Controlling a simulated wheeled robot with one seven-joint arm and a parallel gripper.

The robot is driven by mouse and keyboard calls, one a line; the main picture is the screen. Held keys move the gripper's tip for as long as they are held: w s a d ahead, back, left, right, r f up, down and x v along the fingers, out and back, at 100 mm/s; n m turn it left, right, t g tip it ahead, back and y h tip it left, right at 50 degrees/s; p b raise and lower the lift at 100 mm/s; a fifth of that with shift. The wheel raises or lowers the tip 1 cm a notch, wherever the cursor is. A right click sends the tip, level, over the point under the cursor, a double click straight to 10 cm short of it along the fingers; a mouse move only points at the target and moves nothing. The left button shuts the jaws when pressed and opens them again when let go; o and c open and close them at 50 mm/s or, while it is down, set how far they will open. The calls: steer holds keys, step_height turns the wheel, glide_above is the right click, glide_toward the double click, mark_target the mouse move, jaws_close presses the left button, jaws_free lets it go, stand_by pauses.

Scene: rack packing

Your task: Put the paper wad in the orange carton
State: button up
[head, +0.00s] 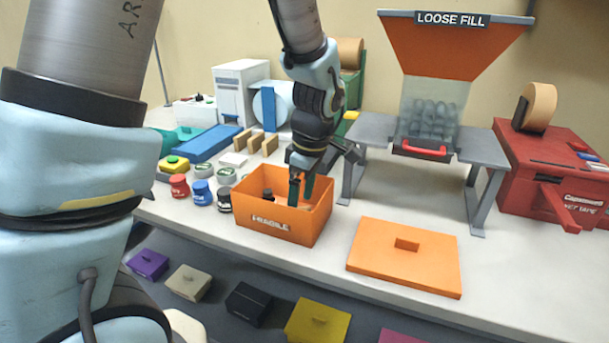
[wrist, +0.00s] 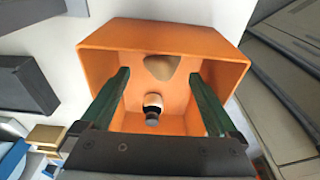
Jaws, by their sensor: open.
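The orange carton (head: 280,225) stands open on the bench, marked FRAGILE. It fills the middle of the wrist view (wrist: 110,38). A tan, crumpled lump that looks like the paper wad (wrist: 161,67) lies on the carton floor near one wall. My gripper (head: 301,190) points down into the carton, and its green fingers are spread wide in the wrist view (wrist: 160,80). The wad shows beyond and between the fingertips, with no finger seen touching it. In the head view the wad is hidden or cannot be made out.
A small dark-capped bottle (wrist: 152,107) is also in the carton. An orange lid (head: 405,262) lies to the right. Red, blue and black jars (head: 202,193) stand close left. The loose fill hopper (head: 450,60) and its grey stand (head: 480,150) are behind right.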

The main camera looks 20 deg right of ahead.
mark_target(307, 207)
step_height(307, 207, up, 10)
steer(key=s+d, duration=0.1)
steer(key=shift+b, duration=0.45)
steer(key=shift+s, duration=0.1)
